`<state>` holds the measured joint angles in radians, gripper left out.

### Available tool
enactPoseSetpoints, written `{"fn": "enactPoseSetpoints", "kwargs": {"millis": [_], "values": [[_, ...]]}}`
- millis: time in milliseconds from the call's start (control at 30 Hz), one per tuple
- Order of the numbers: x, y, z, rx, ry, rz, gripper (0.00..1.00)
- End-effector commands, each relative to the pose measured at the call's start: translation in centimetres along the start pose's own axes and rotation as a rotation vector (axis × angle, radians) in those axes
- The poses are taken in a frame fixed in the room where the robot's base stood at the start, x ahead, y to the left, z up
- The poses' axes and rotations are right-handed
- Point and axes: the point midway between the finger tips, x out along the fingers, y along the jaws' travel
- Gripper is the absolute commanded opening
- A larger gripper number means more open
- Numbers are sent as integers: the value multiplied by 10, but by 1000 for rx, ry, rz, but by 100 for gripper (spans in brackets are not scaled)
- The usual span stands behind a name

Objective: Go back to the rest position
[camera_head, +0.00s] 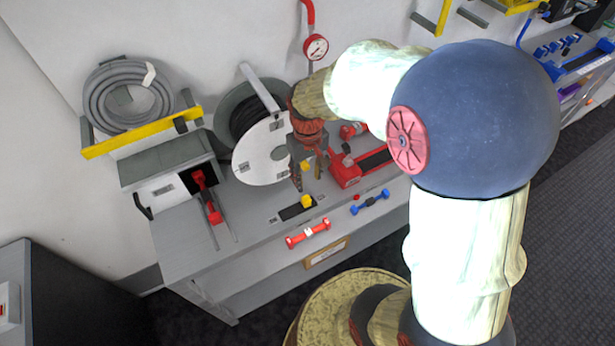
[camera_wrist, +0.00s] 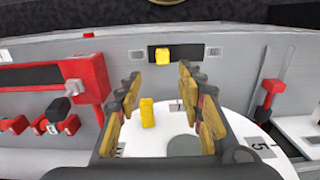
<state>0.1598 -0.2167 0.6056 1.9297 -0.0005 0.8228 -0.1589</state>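My gripper (camera_head: 308,180) hangs over the grey bench, fingers pointing down, in front of the white disc of the reel (camera_head: 258,158). In the wrist view its two fingers (camera_wrist: 160,85) are spread wide apart, with a clear gap on both sides of a yellow block (camera_wrist: 147,112). That block also shows close to the fingers in the head view (camera_head: 304,167); the fingers do not appear to touch it. A second yellow piece (camera_head: 306,201) sits at the black slot (camera_wrist: 175,53) in the bench. My arm hides part of the bench's right side.
The bench (camera_head: 185,240) holds a red-handled tool (camera_head: 212,205), a red bar (camera_head: 308,233), a blue bar (camera_head: 370,201) and a red box (camera_head: 345,170). A coiled grey hose (camera_head: 128,95) hangs above a yellow rail (camera_head: 140,138). A gauge (camera_head: 316,47) is on the wall.

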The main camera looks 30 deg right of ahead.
Motion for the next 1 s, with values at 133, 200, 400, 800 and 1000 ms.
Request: {"fn": "enactPoseSetpoints", "kwargs": {"millis": [133, 200, 400, 800, 1000], "values": [[0, 0, 0, 0, 0, 0, 38], [0, 0, 0, 0, 0, 0, 38], [2, -1, 5, 26, -13, -2, 38], [-75, -26, 77, 88, 92, 7, 38], [-136, -46, 116, 63, 279, 9, 38]]}}
